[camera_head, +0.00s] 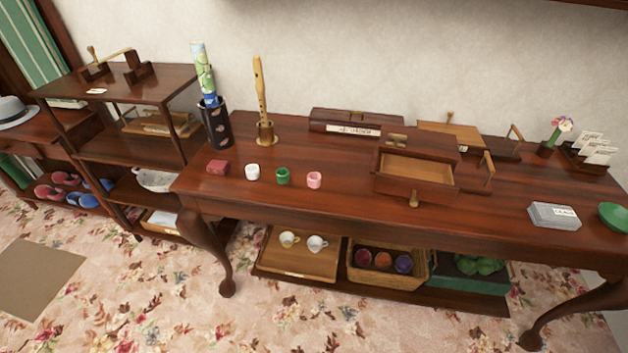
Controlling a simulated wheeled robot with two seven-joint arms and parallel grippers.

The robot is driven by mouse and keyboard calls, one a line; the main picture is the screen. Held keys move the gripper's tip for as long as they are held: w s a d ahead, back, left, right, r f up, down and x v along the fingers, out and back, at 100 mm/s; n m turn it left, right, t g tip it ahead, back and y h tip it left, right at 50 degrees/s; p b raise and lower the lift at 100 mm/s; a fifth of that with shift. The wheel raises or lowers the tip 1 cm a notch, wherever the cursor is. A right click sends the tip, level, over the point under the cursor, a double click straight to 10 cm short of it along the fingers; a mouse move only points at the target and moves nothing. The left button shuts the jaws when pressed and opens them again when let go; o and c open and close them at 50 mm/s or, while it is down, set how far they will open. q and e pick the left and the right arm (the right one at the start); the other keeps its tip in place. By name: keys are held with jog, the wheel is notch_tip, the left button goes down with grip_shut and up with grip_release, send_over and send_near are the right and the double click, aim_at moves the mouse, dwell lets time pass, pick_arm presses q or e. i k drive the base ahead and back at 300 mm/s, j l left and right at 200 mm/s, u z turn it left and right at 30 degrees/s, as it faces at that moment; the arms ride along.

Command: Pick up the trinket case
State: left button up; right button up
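No box in view carries a readable name, so I cannot tell for certain which one is the trinket case. A wooden box with an open, empty-looking drawer (417,168) stands right of the table's middle. A long dark wooden box with a white label (352,122) lies at the back by the wall. A grey flat box (554,215) with a small label lies at the right front. Neither of my grippers is in view.
A dark cup (217,128) holds a patterned tube; a recorder (261,90) stands upright nearby. A green bowl (613,218) is far right.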

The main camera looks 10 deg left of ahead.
aim_at(218, 167)
jog(key=i+j, duration=0.15)
jog(key=j, duration=0.25)
jog(key=i+j, duration=0.15)
jog(key=j, duration=0.25)
jog(key=i+j, duration=0.15)
jog(key=j, duration=0.25)
jog(key=i+j, duration=0.15)
jog(key=j, duration=0.25)
jog(key=u, duration=0.05)
